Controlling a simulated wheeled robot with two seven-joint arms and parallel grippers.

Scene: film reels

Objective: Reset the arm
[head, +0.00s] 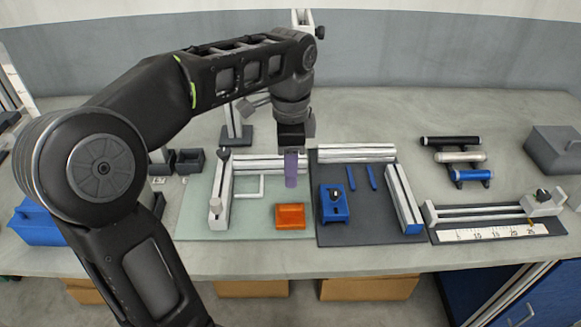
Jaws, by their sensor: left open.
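My left arm (150,95) comes in from the left and arches over the bench. My left gripper (291,165) points down above the back of the work area, near the seam between a pale green mat (260,228) and a dark grey mat (365,228). It is open. A purple piece shows at its tip; I cannot tell whether it is part of the finger or a separate thing. The gripper hides part of the white rail (255,165) behind it. My right gripper is out of view.
An orange block (290,216) lies on the green mat. A blue block (334,205) and two blue pins (351,178) are on the dark mat. A ruler fixture (490,235) and several cylinders (458,157) lie right. The bench front strip is clear.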

